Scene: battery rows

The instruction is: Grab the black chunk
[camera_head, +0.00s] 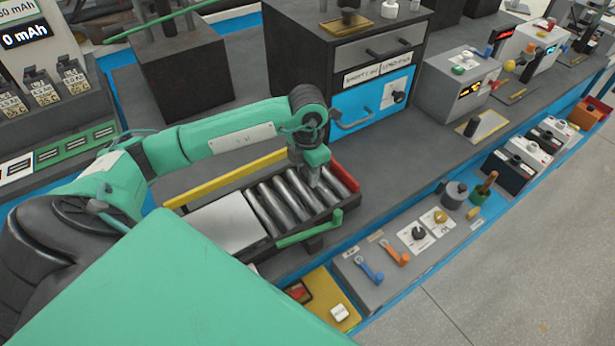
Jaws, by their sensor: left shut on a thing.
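My left gripper (314,176) reaches down over the right part of a roller bed with grey metal rollers (272,208). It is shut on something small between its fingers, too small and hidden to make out. I cannot pick out the black chunk for certain. My right gripper is not in view.
The roller bed has a yellow rail (225,180), a red end (345,178) and a green lever (310,230). Behind stands a dark cabinet with a blue door (372,103). A grey control panel (372,280) with handles is in front. Bare bench (395,155) lies to the right.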

